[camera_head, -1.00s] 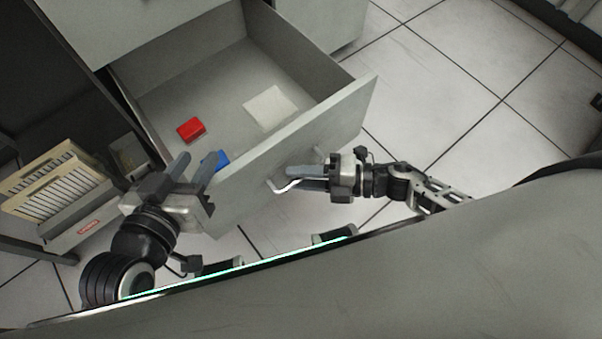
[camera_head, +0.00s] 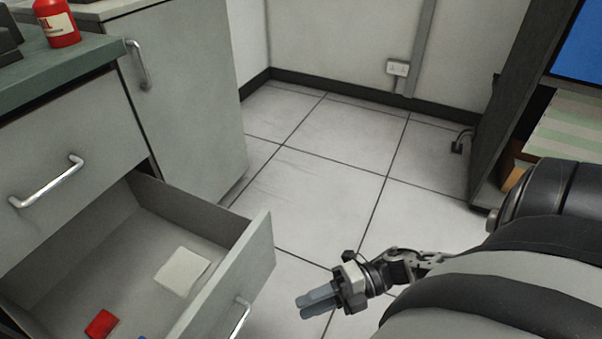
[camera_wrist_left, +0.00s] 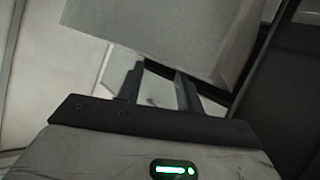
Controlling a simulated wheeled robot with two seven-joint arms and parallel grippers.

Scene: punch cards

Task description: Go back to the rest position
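My right gripper (camera_head: 316,301) is in the lower middle of the head view, to the right of the open drawer (camera_head: 258,250) and apart from its handle (camera_head: 240,316). Its two fingers lie close together with nothing seen between them. My left gripper is out of the head view. In the left wrist view, the left gripper (camera_wrist_left: 160,85) has its fingers apart, with nothing between them, near a pale grey panel (camera_wrist_left: 165,30).
The drawer holds a red block (camera_head: 101,324) and a white card-like piece (camera_head: 183,271); a bit of blue shows at the bottom edge. A red bottle (camera_head: 57,24) stands on the counter (camera_head: 85,62). A dark shelf (camera_head: 505,100) is at the right. Tiled floor (camera_head: 330,190) is clear between.

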